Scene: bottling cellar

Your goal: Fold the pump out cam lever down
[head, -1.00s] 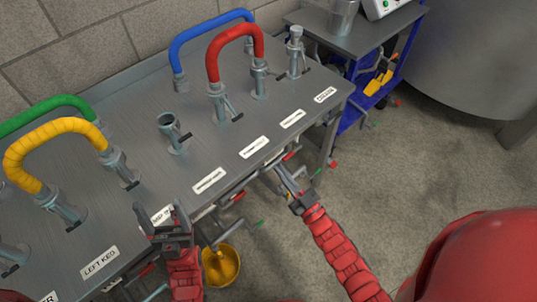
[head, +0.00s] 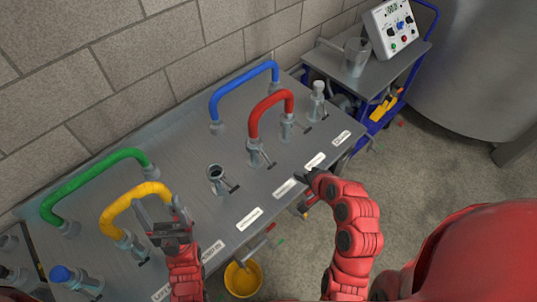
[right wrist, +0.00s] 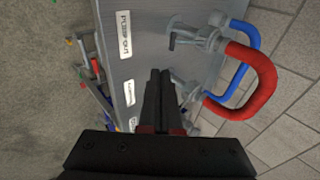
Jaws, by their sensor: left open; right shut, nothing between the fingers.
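The label that seems to read "PUMP OUT" (right wrist: 124,35) is on the bench's front edge in the right wrist view. Level with it stands a grey coupling (right wrist: 207,40) under one end of the red hose (right wrist: 255,85). Its cam lever (right wrist: 175,40) has a dark tip and points toward the front edge; its exact angle is hard to tell. In the head view the same lever (head: 268,159) shows beside the coupling. My right gripper (head: 309,177) is shut and empty over the front edge, apart from the lever; its fingers (right wrist: 160,75) fill the wrist view's middle. My left gripper (head: 158,212) is open near the yellow hose.
The red hose's other coupling (head: 287,127) and a capped fitting (head: 318,95) stand to the right. An open fitting (head: 216,178) stands to the left. Blue (head: 243,85), yellow (head: 125,203) and green (head: 85,180) hoses arch over the bench. A yellow bucket (head: 243,279) is below the front edge.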

